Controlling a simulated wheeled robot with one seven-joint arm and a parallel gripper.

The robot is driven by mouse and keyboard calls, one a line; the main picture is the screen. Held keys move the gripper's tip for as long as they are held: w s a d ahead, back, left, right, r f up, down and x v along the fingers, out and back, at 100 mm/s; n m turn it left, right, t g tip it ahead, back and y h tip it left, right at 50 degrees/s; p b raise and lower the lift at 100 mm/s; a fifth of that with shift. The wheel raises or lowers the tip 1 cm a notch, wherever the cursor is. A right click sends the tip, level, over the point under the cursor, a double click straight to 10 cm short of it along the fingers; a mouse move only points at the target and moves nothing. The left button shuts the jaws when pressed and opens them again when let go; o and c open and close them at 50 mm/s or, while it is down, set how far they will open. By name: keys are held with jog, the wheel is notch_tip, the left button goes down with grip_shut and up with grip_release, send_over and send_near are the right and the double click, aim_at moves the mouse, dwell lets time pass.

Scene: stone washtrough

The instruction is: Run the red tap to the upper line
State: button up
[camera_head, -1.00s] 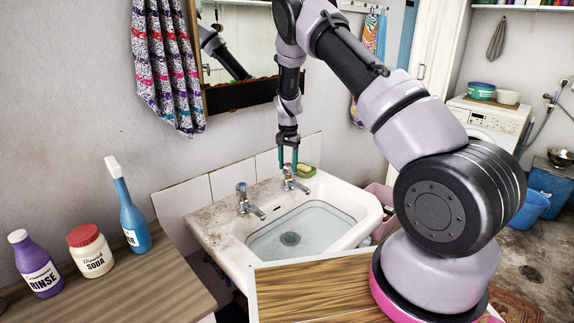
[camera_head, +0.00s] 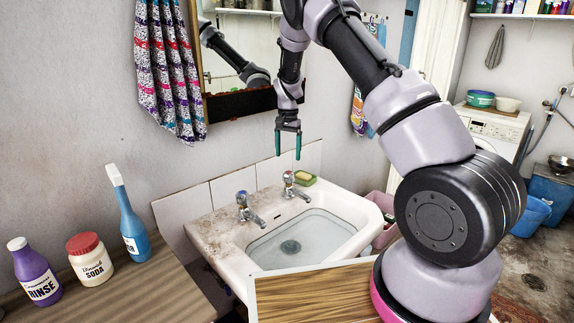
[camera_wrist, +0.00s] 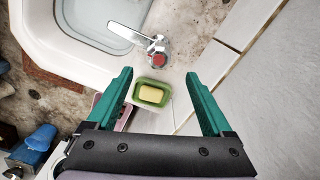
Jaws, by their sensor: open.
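The red tap (camera_head: 291,184) stands at the back right of the basin. In the wrist view its red-topped knob (camera_wrist: 158,59) shows, with the chrome spout (camera_wrist: 128,33) reaching over the basin. My gripper (camera_head: 288,154) is open and empty, pointing down above the red tap and apart from it. In the wrist view the tap's knob lies just beyond the fingertips (camera_wrist: 160,73), between their lines. The white basin (camera_head: 352,243) holds clear water (camera_head: 310,232) over its drain. I cannot make out any level line, nor a running stream.
A second tap (camera_head: 246,208) stands left of the red one. A green soap dish (camera_head: 305,178) with yellow soap sits just right of the red tap. The tiled wall (camera_head: 235,187) and mirror (camera_head: 240,103) are close behind. Bottles, including a blue one (camera_head: 131,222), stand at left.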

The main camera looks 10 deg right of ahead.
jog(key=shift+r, duration=1.25)
jog(key=s+d+r+t+y, duration=0.1)
jog(key=s+d+r, duration=0.1)
jog(key=s+r, duration=0.35)
jog(key=s+d+r+t+y, duration=0.1)
jog(key=s+r, duration=0.2)
jog(key=r, duration=0.6)
jog(key=s+d+r+t, duration=0.15)
jog(key=s+r, duration=0.25)
jog(key=r, duration=0.4)
jog(key=s+d+r+n+t, duration=0.1)
jog(key=s+r+t, duration=0.1)
jog(key=s, duration=1.1)
jog(key=s+d+r+n+t, duration=0.1)
jog(key=s+r, duration=0.4)
jog(key=s, duration=0.8)
jog(key=shift+d+r+n+t, duration=0.15)
jog(key=shift+d+n+t, duration=0.25)
jog(key=shift+d, duration=0.4)
jog(key=shift+a, duration=0.1)
